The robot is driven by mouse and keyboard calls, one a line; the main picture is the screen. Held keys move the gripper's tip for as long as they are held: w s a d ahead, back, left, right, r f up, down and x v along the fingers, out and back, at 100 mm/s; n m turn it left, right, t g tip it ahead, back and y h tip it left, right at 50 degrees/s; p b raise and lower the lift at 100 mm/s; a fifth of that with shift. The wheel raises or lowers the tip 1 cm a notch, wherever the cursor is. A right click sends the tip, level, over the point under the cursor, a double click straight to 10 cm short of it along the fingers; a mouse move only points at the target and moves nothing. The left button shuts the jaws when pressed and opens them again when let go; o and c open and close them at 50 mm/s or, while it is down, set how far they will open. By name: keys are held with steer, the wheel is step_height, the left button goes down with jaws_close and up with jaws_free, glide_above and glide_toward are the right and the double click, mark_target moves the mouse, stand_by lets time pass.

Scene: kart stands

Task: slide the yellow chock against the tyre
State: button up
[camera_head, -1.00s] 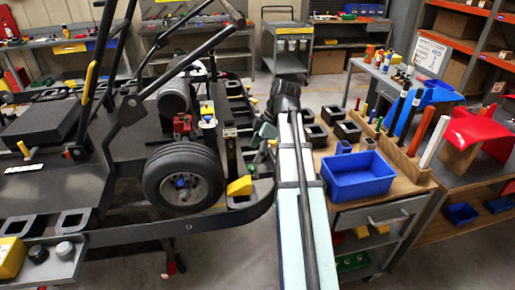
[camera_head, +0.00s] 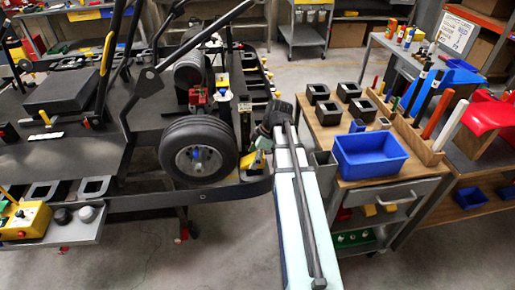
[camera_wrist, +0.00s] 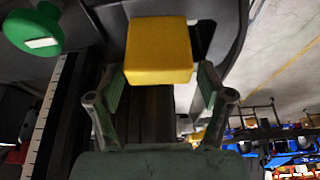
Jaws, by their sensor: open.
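The yellow chock (camera_head: 248,160) sits on the kart stand's dark rail, just right of the black tyre (camera_head: 171,152) with its grey hub. From the head view I cannot tell whether chock and tyre touch. My gripper (camera_head: 259,151) is right beside the chock, partly hidden by my own arm. In the wrist view the chock (camera_wrist: 158,48) appears as a yellow block at the fingertips. My gripper (camera_wrist: 161,76) is open there, with one finger at each side of the block's near end. I cannot make out the tyre in the wrist view.
A wooden-topped cart (camera_head: 400,170) with a blue bin (camera_head: 370,158) and several black square holders stands to the right. A yellow control box (camera_head: 24,220) is at the lower left. A green knob (camera_wrist: 36,30) shows in the wrist view. Open floor lies in front.

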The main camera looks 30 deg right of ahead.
mark_target(245, 160)
steer(key=shift+a+f, duration=0.2)
steer(key=shift+f, duration=0.35)
steer(key=c, duration=1.3)
steer(key=shift+w, duration=0.1)
steer(key=shift+a, duration=0.1)
steer(key=shift+w+a, duration=0.65)
steer(key=shift+a, duration=0.2)
steer(key=shift+a, duration=0.1)
